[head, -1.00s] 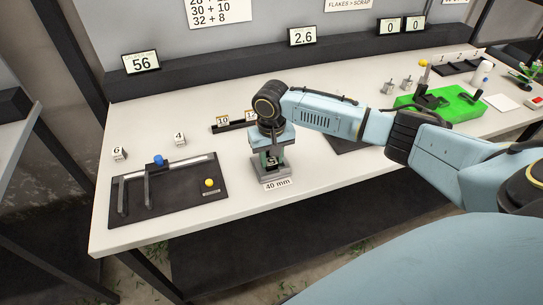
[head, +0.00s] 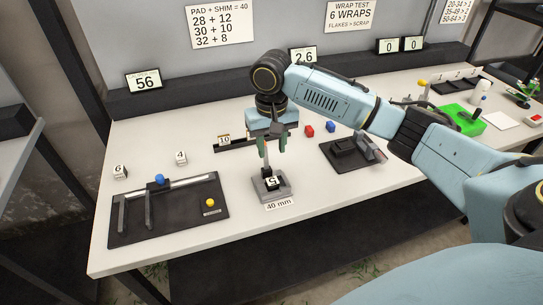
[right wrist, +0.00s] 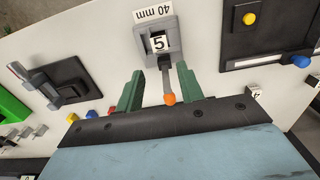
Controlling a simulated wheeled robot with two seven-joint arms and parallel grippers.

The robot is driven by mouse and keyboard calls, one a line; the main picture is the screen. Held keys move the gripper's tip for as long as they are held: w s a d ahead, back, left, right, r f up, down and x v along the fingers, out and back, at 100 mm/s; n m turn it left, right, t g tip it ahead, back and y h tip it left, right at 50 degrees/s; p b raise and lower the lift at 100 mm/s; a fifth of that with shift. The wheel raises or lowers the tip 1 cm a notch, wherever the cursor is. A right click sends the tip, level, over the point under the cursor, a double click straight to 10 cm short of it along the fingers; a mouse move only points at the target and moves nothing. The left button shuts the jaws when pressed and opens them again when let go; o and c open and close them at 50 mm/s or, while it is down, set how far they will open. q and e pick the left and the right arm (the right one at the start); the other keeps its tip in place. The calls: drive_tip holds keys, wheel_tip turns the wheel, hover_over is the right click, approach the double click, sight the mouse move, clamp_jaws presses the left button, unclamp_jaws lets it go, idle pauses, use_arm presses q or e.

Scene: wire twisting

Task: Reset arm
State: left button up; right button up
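My right gripper (head: 272,150) hangs above the grey stand (head: 285,188) with the "40 mm" label (head: 279,204). In the right wrist view its two green fingers (right wrist: 160,71) are spread apart with no block between them. A thin grey lever with an orange tip (right wrist: 169,99) stands up from the stand and shows in the gap between the fingers; I cannot tell whether it touches them. A small block marked 5 (head: 272,183) sits in the stand; it also shows in the right wrist view (right wrist: 160,43). My left gripper is not in view.
A dark tray with a blue knob (head: 158,179) and yellow knob (head: 210,203) lies left. Blocks marked 6 (head: 120,172) and 4 (head: 181,157) stand behind it.

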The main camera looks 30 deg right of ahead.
drive_tip(key=shift+r, duration=0.25)
idle(0.3)
